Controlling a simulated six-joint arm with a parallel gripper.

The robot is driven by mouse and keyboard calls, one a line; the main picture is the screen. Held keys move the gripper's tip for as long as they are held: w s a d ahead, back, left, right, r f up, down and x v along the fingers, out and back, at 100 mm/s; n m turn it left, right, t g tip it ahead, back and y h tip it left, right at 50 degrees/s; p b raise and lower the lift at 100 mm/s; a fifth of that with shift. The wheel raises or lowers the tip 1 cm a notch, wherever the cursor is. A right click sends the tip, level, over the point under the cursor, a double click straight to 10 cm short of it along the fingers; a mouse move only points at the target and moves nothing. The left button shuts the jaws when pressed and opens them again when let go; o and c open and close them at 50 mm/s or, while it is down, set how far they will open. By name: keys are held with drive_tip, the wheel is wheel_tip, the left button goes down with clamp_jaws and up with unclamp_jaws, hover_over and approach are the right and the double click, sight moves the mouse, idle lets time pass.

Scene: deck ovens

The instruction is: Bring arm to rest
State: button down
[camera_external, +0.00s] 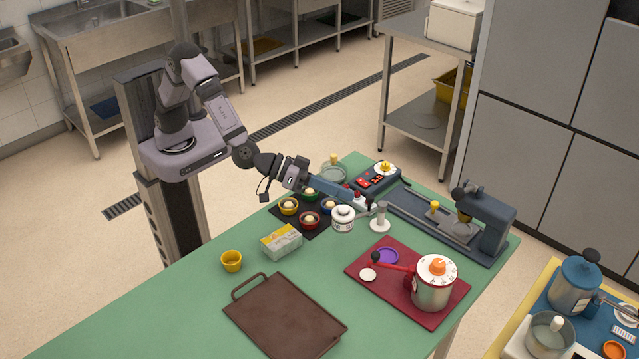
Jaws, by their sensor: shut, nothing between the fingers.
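My arm reaches out from its column at the left over the back part of the green table (205,300). My gripper (352,198) is at the end of a long blue-grey section, above the table. It is shut and empty. It is close to a white lidded jar (343,218) and a white stand (380,220); I cannot tell if it touches anything. Part of the black mat (283,222) with several small coloured cups lies below the arm, partly hidden by it.
A blue-grey machine (492,222) stands at the right. A brown tray (285,320), a yellow cup (231,261) and a butter-like pack (281,240) are in front. The table's left front is clear.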

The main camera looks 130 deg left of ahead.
drive_tip(key=s+d+f+m+g+h+p, duration=0.3)
drive_tip(key=s+d+m+h, duration=0.45)
drive_tip(key=s+d, duration=0.5)
drive_tip(key=s+f+m+g, duration=0.1)
drive_tip(key=s+g, duration=0.2)
drive_tip(key=s, duration=0.6)
drive_tip(key=s+a+f+m+g+p, duration=0.1)
drive_tip(key=s+f+g, duration=0.1)
drive_tip(key=s, duration=0.7)
drive_tip(key=s+f+m+g+p, duration=0.1)
drive_tip(key=s+m+g, duration=0.1)
drive_tip(key=s, duration=0.7)
drive_tip(key=shift+a+f+g, duration=0.2)
drive_tip(key=shift+f+g, duration=0.2)
drive_tip(key=shift+g, duration=0.4)
